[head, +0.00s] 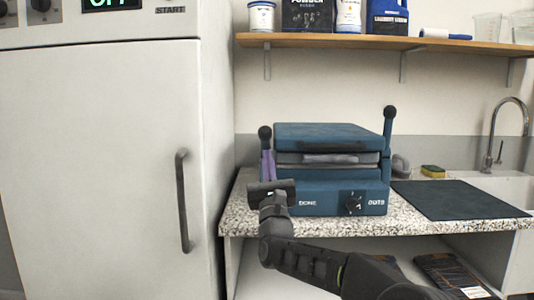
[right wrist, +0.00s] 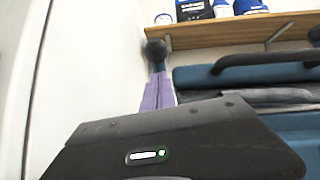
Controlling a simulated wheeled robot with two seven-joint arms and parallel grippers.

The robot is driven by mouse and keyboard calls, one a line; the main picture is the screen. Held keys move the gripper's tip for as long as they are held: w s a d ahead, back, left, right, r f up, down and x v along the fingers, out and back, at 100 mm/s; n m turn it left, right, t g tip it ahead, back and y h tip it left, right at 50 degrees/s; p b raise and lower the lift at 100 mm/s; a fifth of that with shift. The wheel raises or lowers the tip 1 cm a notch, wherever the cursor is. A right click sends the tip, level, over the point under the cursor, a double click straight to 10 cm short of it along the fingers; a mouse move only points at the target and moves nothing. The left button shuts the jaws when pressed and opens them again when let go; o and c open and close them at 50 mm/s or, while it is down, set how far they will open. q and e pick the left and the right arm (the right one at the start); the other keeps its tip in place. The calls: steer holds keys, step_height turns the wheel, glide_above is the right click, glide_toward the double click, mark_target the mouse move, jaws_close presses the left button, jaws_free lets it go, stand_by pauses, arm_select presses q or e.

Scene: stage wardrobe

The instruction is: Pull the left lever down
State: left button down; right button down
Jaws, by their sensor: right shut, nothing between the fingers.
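A blue press (head: 330,190) with a dark lid stands on the speckled counter. Its left lever (head: 265,133) is upright with a round black knob; the knob also shows in the right wrist view (right wrist: 155,50). The right lever (head: 389,130) is upright too. My right gripper (head: 267,154) is shut and empty, its purple fingers pointing up in front of the left lever, just below the knob. They also show in the right wrist view (right wrist: 158,80). They hide most of the lever's shaft; I cannot tell whether they touch it. My left gripper is not in view.
A tall white cabinet (head: 110,150) with a dark handle stands close on the left. A wooden shelf (head: 370,41) with containers runs above. A dark mat (head: 448,199) lies on the counter right of the press, near a sponge (head: 433,171) and sink tap (head: 493,135).

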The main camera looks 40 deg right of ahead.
mark_target(267, 131)
steer(key=shift+w+a+r, duration=0.1)
steer(key=shift+r, duration=0.8)
steer(key=shift+r, duration=0.15)
steer(key=shift+w+r+g+p, duration=0.1)
steer(key=shift+r+g+p, duration=0.65)
steer(key=shift+p, duration=0.15)
steer(key=r+g+p, duration=0.1)
steer(key=p, duration=0.1)
steer(key=w+r+y+p, duration=0.1)
steer(key=r+p, duration=0.1)
steer(key=d+r+g+y+p, duration=0.1)
steer(key=p, duration=0.2)
steer(key=shift+w+r+m+g, duration=0.15)
steer(key=shift+w+m+g, duration=0.05)
steer(key=shift+m+g, duration=0.2)
steer(key=w+d+r+g+y+p, duration=0.1)
steer(key=g+p, duration=0.1)
steer(key=p, duration=0.6)
steer(key=w+d+r+g+y+p, duration=0.1)
steer(key=w+g+p, duration=0.1)
steer(key=p, duration=0.7)
steer(key=shift+d+r+m, duration=0.15)
steer(key=shift+r+m, duration=0.15)
steer(key=shift+r, duration=0.1)
steer(key=shift+d+p, duration=0.15)
steer(key=shift+p, duration=0.5)
steer(key=shift+s, duration=0.1)
